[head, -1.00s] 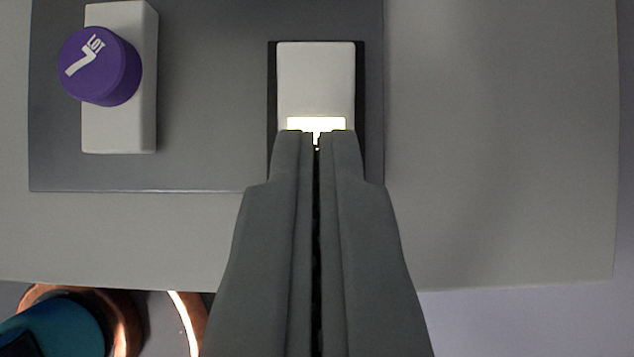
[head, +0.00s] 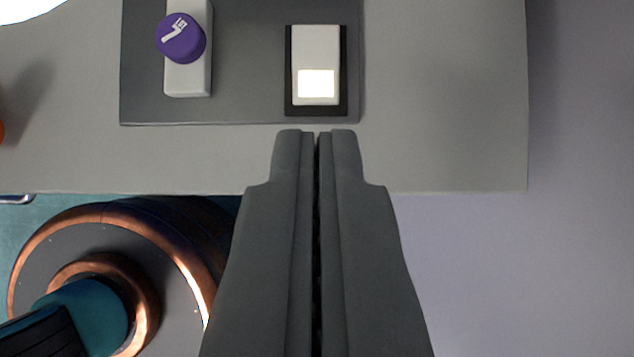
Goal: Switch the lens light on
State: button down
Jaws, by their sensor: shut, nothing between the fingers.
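A white rocker switch (head: 316,52) in a black frame sits on a dark grey panel (head: 248,85). A bright, glowing white rectangle (head: 316,83) shows at its lower end. My gripper (head: 316,133) is shut and empty. Its fingertips appear just below the switch in the picture, apart from it, and the whole switch is visible. The lens itself cannot be made out for certain.
The panel is on a light grey surface (head: 450,120). A copper-rimmed round part (head: 95,215) with a teal centre is at lower left.

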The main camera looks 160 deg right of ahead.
jog(key=shift+s+d+r, duration=0.3)
jog(key=shift+s+r, duration=0.25)
jog(key=shift+s, duration=0.15)
jog(key=shift+s+d+r, duration=0.25)
jog(key=shift+s+r, duration=0.3)
jog(key=shift+s, duration=0.1)
jog(key=shift+s+d+r, duration=0.3)
jog(key=shift+s+r, duration=0.25)
jog(key=shift+s, duration=0.15)
jog(key=s+a+r+m+t+h, duration=0.1)
jog(key=a+r+m+t+h, duration=0.1)
jog(key=a, duration=0.8)
jog(key=s+a+r+m+t+h, duration=0.1)
jog(key=a+r+h, duration=0.2)
jog(key=a, duration=0.7)
jog(key=s+a+r+t+y, duration=0.1)
jog(key=s+a+r+t, duration=0.1)
jog(key=s+a, duration=0.3)
jog(key=s+a+r+m+t+y, duration=0.1)
jog(key=s+a+r+t, duration=0.2)
jog(key=a, duration=0.7)
jog(key=s+t, duration=0.2)
jog(key=shift+s+r+m+t, duration=0.2)
jog(key=shift+m+t, duration=0.1)
